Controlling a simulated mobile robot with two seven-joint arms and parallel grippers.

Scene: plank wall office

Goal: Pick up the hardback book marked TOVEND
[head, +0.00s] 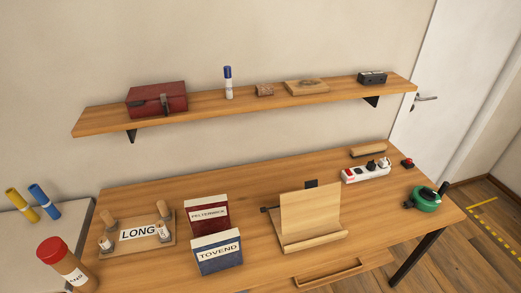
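The hardback book marked TOVEND (218,255) is blue with a white label and stands upright near the front of the wooden desk (380,218). A red book marked PELTENWICK (208,215) stands upright just behind it. I cannot tell whether the two books touch. Neither of my grippers shows in the head view.
A wooden stand (311,215) is right of the books, and a tray marked LONG (138,233) is left. A power strip (366,171) and green object (426,199) are at the right. A wall shelf (205,105) with a red box (156,98) hangs above.

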